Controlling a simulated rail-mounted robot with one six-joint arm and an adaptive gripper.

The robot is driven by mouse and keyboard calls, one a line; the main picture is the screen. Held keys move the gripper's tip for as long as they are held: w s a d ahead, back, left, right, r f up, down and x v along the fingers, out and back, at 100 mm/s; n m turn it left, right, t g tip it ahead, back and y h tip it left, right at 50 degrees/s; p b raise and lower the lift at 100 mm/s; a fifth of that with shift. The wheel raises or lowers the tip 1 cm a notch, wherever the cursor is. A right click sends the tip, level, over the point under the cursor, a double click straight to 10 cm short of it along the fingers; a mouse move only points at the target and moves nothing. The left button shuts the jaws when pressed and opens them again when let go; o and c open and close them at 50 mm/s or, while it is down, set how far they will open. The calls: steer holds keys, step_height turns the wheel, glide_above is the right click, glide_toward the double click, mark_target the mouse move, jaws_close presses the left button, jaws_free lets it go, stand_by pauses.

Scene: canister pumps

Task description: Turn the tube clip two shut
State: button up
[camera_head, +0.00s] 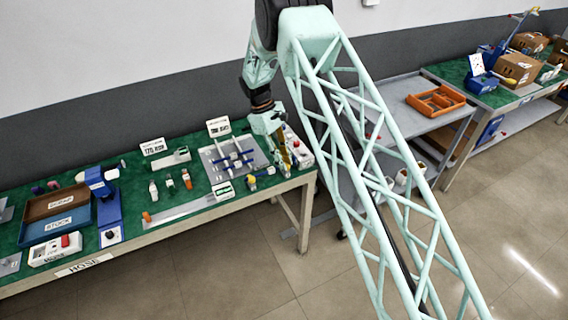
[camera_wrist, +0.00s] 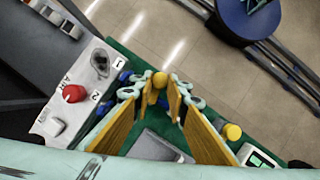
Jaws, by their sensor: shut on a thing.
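My gripper (camera_head: 287,165) reaches down over the right end of the green bench. In the wrist view its two yellow-padded fingers (camera_wrist: 161,88) close around a small yellow knob (camera_wrist: 160,79), which looks like the handle of a tube clip. Blue parts (camera_wrist: 125,92) show just beside the fingers. A second yellow knob (camera_wrist: 232,131) stands apart, to the right of the fingers. The fingers hide most of the held clip, so I cannot tell its number or how far it is turned.
A white box with a red button (camera_wrist: 74,93) and the numerals 1 and 2 stands close to the left of the fingers in the wrist view. A grey plate with blue and white tubes (camera_head: 232,158) lies left of my gripper. A grey cart (camera_head: 400,115) stands to the right.

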steer(key=shift+d+m+g+y, duration=0.1)
steer(key=shift+m+g+y, duration=0.25)
steer(key=shift+m, duration=0.95)
steer(key=o, duration=0.8)
steer(key=shift+o, duration=0.2)
steer(key=shift+w+r, duration=0.15)
steer(key=v, duration=1.1)
steer(key=shift+r, duration=0.3)
